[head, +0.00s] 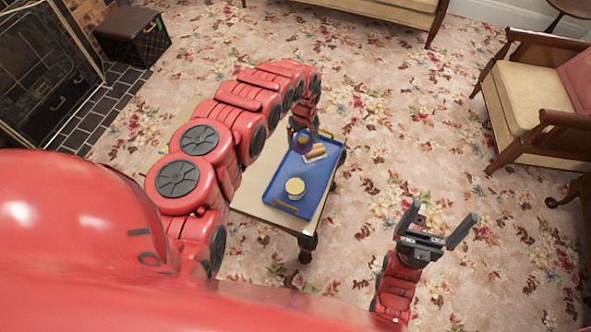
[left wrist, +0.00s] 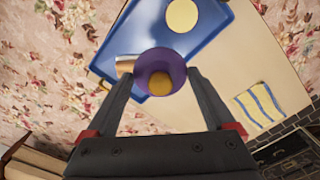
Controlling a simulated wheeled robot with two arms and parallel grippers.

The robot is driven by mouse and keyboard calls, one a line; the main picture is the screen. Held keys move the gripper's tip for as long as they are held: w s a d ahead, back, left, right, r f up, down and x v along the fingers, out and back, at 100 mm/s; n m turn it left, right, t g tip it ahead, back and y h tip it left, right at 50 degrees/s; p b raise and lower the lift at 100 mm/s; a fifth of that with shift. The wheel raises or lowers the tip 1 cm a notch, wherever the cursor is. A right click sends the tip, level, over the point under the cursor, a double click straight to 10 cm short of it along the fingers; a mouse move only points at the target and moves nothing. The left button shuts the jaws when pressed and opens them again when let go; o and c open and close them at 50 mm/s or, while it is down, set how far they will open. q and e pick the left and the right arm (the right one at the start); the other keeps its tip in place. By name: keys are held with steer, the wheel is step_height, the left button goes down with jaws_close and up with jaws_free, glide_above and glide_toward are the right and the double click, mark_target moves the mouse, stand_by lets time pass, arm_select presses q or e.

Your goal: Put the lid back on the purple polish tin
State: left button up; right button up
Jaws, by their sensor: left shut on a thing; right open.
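A round purple tin (head: 304,141) is at the far part of the blue tray, and it also shows in the left wrist view (left wrist: 152,68). A yellow-orange disc shows within its purple wall. My left gripper (head: 303,133) is shut on the purple tin, with one finger on each side in the left wrist view (left wrist: 160,85). I cannot tell whether the tin touches the tray. I cannot make out a separate purple lid. My right gripper (head: 435,228) is open and empty, to the right of the table and well apart from the tray.
The blue tray (head: 262,192) lies on a low pale table (head: 311,221). A round cream-topped container (head: 295,187) stands near its front, and a brown-and-pale item (head: 316,152) lies beside the purple tin. A striped cloth (left wrist: 260,103) lies on the table.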

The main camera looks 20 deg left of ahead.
arm_select(q)
steer(key=shift+s+f+n+b, duration=0.5)
steer(key=shift+s+f, duration=0.8)
steer(key=shift+f, duration=1.15)
steer(key=shift+s+f+n+b, duration=0.3)
steer(key=shift+s+f+b, duration=0.65)
steer(key=shift+f, duration=1.55)
steer(key=shift+s+f+n+b, duration=0.35)
steer(key=shift+s+f, duration=1.25)
steer(key=shift+f, duration=0.85)
steer(key=shift+r+p, duration=0.15)
steer(key=shift+p, duration=0.25)
steer(key=shift+d+f, duration=0.1)
steer(key=shift+f, duration=0.1)
steer(key=o, duration=1)
steer(key=shift+o, duration=0.2)
